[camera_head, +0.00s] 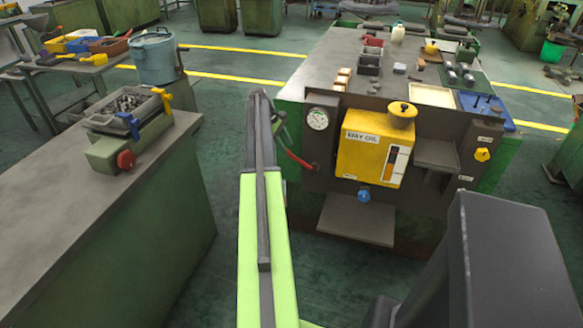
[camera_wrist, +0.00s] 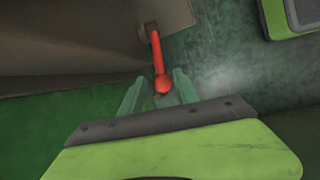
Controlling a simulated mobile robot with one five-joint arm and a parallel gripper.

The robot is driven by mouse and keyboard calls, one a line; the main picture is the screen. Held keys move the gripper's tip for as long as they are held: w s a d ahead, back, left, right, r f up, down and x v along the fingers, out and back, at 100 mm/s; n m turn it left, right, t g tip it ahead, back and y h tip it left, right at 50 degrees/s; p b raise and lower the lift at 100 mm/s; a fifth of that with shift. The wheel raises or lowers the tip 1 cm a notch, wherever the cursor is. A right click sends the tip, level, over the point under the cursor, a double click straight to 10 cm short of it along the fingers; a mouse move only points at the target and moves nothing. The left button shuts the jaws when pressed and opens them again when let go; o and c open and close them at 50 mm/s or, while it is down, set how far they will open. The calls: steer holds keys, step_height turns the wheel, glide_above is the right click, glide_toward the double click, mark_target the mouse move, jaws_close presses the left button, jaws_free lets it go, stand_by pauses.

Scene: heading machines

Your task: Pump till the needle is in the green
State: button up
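The pump lever is a red bar (camera_head: 300,160) that sticks out to the left from the front of the dark machine. In the wrist view the red lever (camera_wrist: 156,50) ends in a round knob. My gripper (camera_wrist: 156,86) has its two green fingers apart, one on each side of the knob, with the knob nearer the right finger. I cannot tell whether they touch. In the head view my gripper (camera_head: 280,128) is partly hidden behind my arm. A round white gauge (camera_head: 318,119) sits above the lever; its needle and green zone are too small to read.
A yellow oil tank (camera_head: 365,150) marked WAY OIL is right of the gauge, with a blue knob (camera_head: 364,196) below. A grey shelf (camera_head: 350,222) juts out low. A green bench (camera_head: 70,200) stands left, with floor between.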

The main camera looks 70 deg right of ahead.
mark_target(292, 155)
steer(key=b+x, duration=0.4)
steer(key=x, duration=0.2)
steer(key=shift+w+f, duration=0.1)
steer(key=shift+f, duration=0.2)
steer(key=shift+r, duration=0.1)
jaws_close()
stand_by(0.8)
